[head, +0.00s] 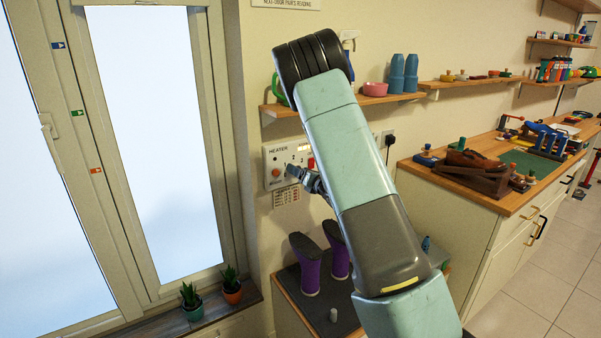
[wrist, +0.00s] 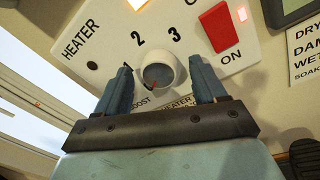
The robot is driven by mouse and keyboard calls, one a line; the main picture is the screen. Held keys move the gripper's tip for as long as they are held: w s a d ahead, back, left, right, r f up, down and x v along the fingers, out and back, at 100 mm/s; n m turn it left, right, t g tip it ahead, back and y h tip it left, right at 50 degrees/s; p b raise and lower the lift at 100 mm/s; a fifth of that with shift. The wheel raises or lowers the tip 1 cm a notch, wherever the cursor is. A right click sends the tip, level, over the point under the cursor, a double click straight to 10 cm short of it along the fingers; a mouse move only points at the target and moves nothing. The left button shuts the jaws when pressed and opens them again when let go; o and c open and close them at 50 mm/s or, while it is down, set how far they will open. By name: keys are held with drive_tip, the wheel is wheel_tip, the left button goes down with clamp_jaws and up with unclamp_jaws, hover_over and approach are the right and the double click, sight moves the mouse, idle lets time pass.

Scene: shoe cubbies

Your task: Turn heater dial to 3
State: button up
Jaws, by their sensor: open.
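The heater panel (head: 273,154) is a white plate on the wall, largely hidden by my arm in the head view. In the wrist view the panel (wrist: 100,30) shows the word HEATER and the numbers 2 and 3 above a round white dial (wrist: 160,68). A small red mark shows on the dial's lower part, toward the lower left; its exact setting is hard to tell. My gripper (wrist: 161,66) is open, with one blue finger on each side of the dial. Contact with the dial cannot be told. In the head view my gripper (head: 306,178) is at the panel.
A red switch (wrist: 218,27) marked ON sits right of the dial. A shelf (head: 275,110) with cups runs above the panel. Purple boots (head: 309,268) stand below on a dark mat. A window is at left, and a cluttered workbench (head: 500,200) is at right.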

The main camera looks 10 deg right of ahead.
drive_tip(key=shift+w, duration=0.15)
drive_tip(key=c, duration=1)
